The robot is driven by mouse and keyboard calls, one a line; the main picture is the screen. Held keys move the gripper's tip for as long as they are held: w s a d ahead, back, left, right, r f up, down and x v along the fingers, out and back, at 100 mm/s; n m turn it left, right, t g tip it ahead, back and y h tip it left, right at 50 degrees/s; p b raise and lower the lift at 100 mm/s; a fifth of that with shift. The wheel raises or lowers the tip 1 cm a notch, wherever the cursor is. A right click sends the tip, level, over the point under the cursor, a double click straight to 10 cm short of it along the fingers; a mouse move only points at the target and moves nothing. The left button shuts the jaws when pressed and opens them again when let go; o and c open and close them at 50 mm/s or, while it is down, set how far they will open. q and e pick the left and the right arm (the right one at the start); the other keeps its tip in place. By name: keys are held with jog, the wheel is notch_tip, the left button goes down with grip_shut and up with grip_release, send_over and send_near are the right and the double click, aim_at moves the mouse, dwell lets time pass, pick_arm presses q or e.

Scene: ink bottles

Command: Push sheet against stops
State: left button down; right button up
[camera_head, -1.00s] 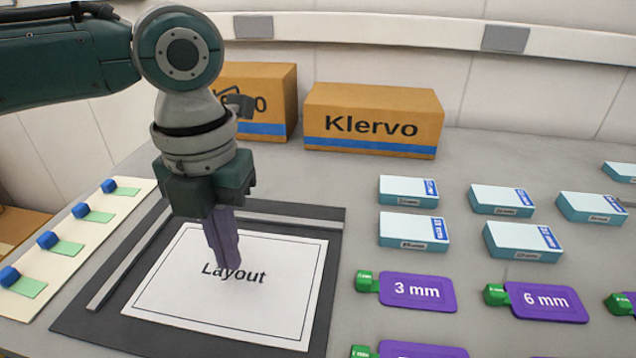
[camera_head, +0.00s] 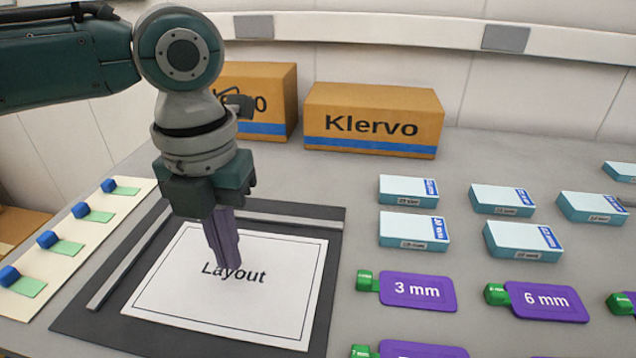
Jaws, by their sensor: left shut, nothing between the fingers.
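The white sheet (camera_head: 227,312) printed "Layout" lies on a dark grey mat (camera_head: 336,240). One raised grey stop strip (camera_head: 125,262) runs along the mat's left side, and another stop strip (camera_head: 290,219) runs along its far side. A narrow gap shows between the sheet and each strip. My left gripper (camera_head: 229,267) points down with its purple fingers shut and empty. Its fingertips are over the sheet at the printed word and hide part of it. I cannot tell whether they touch the paper. My right gripper is not in view.
A cream board (camera_head: 68,268) with several blue-and-green pieces lies left of the mat. Cardboard boxes, one marked Klervo (camera_head: 372,117), stand behind. Several light blue boxes (camera_head: 413,230) and purple tags (camera_head: 418,291) with green ends lie to the right.

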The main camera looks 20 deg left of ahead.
pick_arm(q)
jog(key=shift+f+b, duration=0.35)
jog(key=shift+f, duration=0.45)
jog(key=shift+a, duration=0.1)
